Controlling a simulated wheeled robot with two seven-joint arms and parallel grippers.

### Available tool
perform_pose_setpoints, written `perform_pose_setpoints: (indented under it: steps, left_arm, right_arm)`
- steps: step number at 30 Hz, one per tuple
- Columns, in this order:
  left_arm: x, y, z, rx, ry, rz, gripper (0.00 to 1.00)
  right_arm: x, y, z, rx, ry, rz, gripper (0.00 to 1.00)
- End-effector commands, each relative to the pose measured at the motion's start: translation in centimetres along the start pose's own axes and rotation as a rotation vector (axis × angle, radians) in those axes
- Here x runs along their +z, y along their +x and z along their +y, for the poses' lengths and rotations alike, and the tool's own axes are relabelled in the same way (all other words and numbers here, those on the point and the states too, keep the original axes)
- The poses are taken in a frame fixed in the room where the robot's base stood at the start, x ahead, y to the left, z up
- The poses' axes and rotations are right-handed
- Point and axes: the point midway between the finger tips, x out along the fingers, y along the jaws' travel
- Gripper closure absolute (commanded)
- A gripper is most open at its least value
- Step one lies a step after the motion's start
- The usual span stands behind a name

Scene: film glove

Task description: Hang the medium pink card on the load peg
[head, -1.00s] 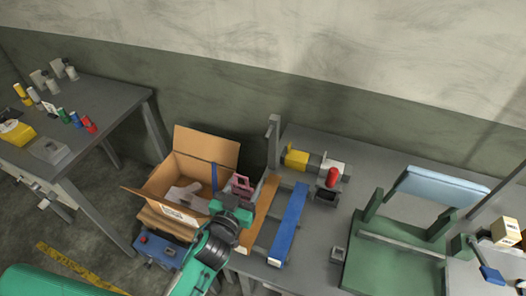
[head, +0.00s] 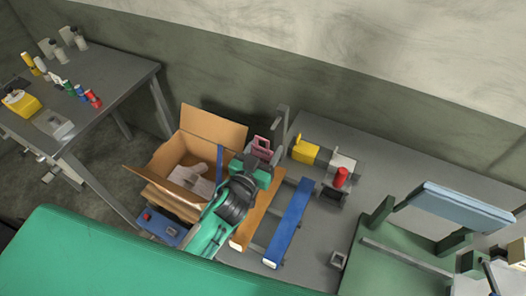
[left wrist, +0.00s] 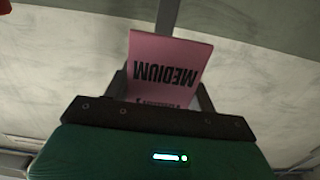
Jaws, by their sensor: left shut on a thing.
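The pink card (head: 261,146) is at the tip of my left gripper (head: 259,160) in the head view, above the gap between the open box and the bench. In the left wrist view the card (left wrist: 170,62) reads MEDIUM, upside down, and its lower part is between the fingers. My left gripper is shut on it. A grey upright post (head: 281,125) stands just right of and behind the card, and also shows behind it in the left wrist view (left wrist: 168,15). I cannot make out the peg itself. My right gripper is not in view.
An open cardboard box (head: 221,129) stands left of my left gripper. An orange bar (head: 258,221) and a blue bar (head: 289,222) lie right of it. A side table (head: 127,77) holds bottles.

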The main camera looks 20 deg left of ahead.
Motion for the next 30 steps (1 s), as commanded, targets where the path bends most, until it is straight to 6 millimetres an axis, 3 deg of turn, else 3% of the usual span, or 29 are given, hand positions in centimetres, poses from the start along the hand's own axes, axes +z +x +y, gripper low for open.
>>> perform_pose_setpoints:
  steps: [10, 30]
  left_arm:
    - [0.2, 2.1, 0.0, 0.000, 0.001, 0.000, 0.64]
    - [0.6, 6.2, 0.0, 0.000, 0.001, 0.000, 0.64]
  right_arm:
    - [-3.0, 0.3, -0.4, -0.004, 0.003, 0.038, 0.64]
    - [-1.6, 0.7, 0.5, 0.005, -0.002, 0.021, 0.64]
